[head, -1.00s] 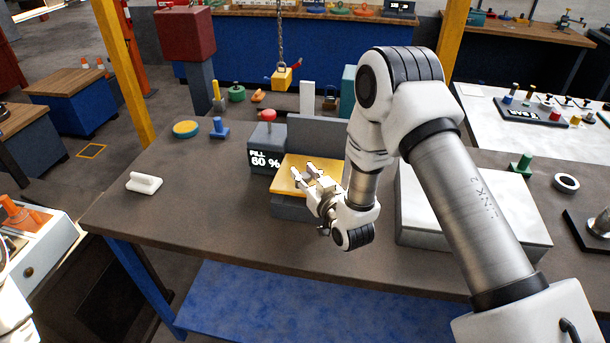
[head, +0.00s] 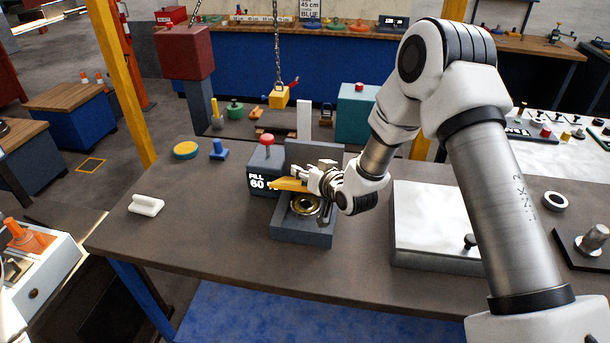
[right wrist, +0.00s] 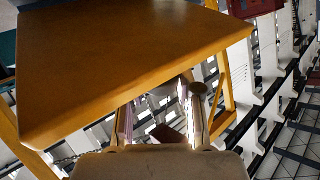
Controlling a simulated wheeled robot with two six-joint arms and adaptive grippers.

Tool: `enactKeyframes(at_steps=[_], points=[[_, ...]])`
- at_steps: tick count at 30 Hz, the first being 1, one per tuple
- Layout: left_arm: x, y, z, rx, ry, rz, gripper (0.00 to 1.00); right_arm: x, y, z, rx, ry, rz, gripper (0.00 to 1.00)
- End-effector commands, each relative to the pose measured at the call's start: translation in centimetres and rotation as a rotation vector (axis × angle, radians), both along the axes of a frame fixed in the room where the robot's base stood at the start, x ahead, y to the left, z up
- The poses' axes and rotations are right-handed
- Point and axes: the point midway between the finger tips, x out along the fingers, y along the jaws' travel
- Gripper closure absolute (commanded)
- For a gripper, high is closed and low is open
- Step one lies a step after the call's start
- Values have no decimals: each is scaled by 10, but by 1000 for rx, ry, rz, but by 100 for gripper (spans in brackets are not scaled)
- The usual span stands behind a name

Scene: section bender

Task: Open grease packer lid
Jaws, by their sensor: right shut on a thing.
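The grease packer (head: 302,233) is a dark grey box on the table. Its yellow lid (head: 285,185) is raised and tilted, seen nearly edge-on. Below it a round brass-coloured opening (head: 305,204) is uncovered. My right gripper (head: 312,180) is shut on the lid's edge and partly hides it. In the right wrist view the lid (right wrist: 120,65) fills the upper left as a broad yellow plate, with the gripper fingers (right wrist: 160,110) at its near edge. My left gripper is outside the views.
A grey box with a fill display (head: 258,182) and red knob (head: 267,139) adjoins the packer. A large pale-topped block (head: 435,225) stands to the right. A yellow block (head: 279,98) hangs on a chain behind. The table's front left is mostly clear, with a white handle (head: 146,205).

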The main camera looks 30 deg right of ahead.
Motion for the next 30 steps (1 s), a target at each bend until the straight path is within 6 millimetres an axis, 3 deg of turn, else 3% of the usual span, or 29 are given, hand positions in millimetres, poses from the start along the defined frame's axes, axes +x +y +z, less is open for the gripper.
enactKeyframes(at_steps=[9,10,12,23,30], points=[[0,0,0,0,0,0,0,2,-1,3,-3,-10,-2,100],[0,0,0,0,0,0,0,2,-1,3,-2,-10,-2,56],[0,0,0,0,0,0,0,2,-1,3,-2,-8,-2,40],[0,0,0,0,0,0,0,-4,-1,3,0,-3,-2,40],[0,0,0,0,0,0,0,-51,-6,21,4,-3,-4,40]])
